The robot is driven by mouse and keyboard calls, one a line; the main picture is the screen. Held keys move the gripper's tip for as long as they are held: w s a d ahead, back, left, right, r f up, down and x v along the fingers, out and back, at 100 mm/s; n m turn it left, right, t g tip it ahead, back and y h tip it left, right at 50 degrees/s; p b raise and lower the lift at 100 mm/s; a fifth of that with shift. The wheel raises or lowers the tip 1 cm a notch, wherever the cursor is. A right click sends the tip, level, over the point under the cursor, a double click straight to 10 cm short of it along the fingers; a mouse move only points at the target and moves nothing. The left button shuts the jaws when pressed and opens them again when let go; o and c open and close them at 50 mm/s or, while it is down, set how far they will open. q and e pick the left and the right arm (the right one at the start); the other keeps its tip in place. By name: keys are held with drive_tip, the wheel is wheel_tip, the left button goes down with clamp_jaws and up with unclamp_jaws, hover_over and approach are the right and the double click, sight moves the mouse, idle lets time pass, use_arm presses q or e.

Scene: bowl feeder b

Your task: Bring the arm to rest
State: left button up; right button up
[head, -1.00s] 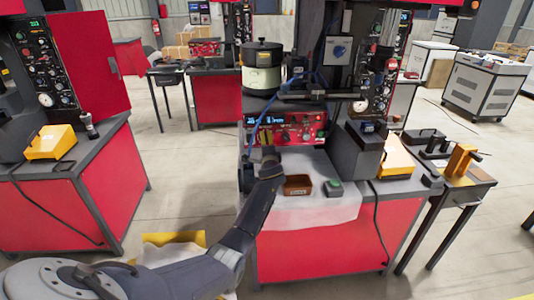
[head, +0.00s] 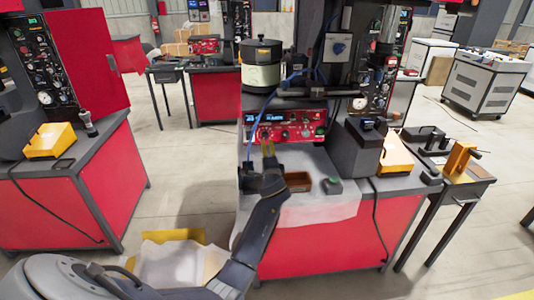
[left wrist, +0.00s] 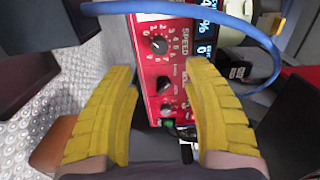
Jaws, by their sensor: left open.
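My left gripper (head: 268,150) is in front of the red control panel (head: 290,126) of the bowl feeder, above the white-covered table. In the left wrist view its two yellow ribbed fingers (left wrist: 162,115) are apart with nothing between them. In the head view my left arm reaches in from the bottom left. My right gripper is not in view.
The feeder bowl (head: 262,65) stands above the panel. A blue cable (left wrist: 200,8) loops close to the fingers. A yellow tray (head: 395,155) stands at the right.

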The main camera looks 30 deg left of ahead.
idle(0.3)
use_arm(q)
drive_tip(key=s+d+f+n+g+h, duration=0.1)
drive_tip(key=s+d+f+g, duration=0.15)
drive_tip(key=s+f, duration=0.8)
drive_tip(key=s+d+f+n+g+h, duration=0.1)
drive_tip(key=s+d+f+g+h, duration=0.2)
drive_tip(key=s, duration=0.9)
drive_tip(key=s+d+f+h, duration=0.15)
drive_tip(key=s+d, duration=0.35)
drive_tip(key=s, duration=0.7)
drive_tip(key=s+d+f+n+g+h, duration=0.1)
drive_tip(key=s+d+f+g, duration=0.15)
drive_tip(key=s, duration=0.95)
drive_tip(key=s+d+f+g+h, duration=0.1)
drive_tip(key=d+f, duration=0.2)
drive_tip(key=f, duration=1.3)
drive_tip(key=s+d+f+g+h, duration=0.15)
drive_tip(key=d+f, duration=0.25)
drive_tip(key=f, duration=1.1)
drive_tip(key=s+f+n+g+h, duration=0.2)
drive_tip(key=s+f+n, duration=0.1)
drive_tip(key=s+f, duration=1.8)
drive_tip(key=shift+s+a+f, duration=0.2)
drive_tip(key=shift+s+f, duration=0.15)
drive_tip(key=shift+s, duration=0.25)
